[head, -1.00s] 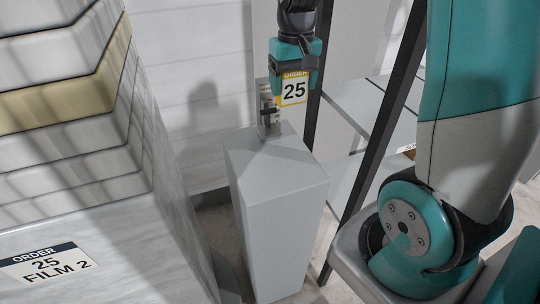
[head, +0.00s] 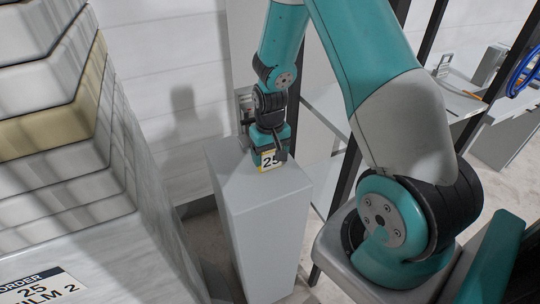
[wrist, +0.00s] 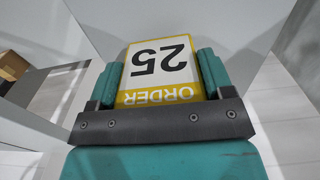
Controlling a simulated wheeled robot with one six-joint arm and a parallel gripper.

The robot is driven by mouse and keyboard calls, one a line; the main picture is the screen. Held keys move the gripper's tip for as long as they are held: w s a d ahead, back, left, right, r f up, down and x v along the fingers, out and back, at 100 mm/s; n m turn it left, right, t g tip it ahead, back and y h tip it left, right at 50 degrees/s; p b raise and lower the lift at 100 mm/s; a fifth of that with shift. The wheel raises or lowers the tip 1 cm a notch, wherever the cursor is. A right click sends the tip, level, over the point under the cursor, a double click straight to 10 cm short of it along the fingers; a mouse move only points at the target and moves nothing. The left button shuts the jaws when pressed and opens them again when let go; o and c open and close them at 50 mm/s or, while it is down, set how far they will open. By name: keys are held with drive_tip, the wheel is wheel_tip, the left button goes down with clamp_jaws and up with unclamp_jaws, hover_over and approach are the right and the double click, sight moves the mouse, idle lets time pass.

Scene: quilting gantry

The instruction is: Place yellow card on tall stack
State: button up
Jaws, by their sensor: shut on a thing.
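The yellow card (head: 269,160), white with a yellow edge and a black 25, is in my gripper (head: 270,148). My gripper points down over the top of a grey pedestal in the head view; I cannot tell whether the card touches it. In the wrist view the card (wrist: 160,68) sits between the two teal fingers of my gripper (wrist: 158,75), its ORDER 25 print upside down. A tall stack of thick pale slabs (head: 40,75), one of them yellowish, stands at the left, apart from my gripper.
The grey pedestal (head: 265,215) stands at the middle, with a small metal fixture (head: 245,108) behind its top. A dark-headed label reading 25 (head: 40,287) lies at the lower left. Shelves (head: 455,100) and a blue coil (head: 522,72) are at the right.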

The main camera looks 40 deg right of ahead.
drive_tip(key=shift+f, duration=0.55)
drive_tip(key=shift+f, duration=0.1)
drive_tip(key=o, duration=0.9)
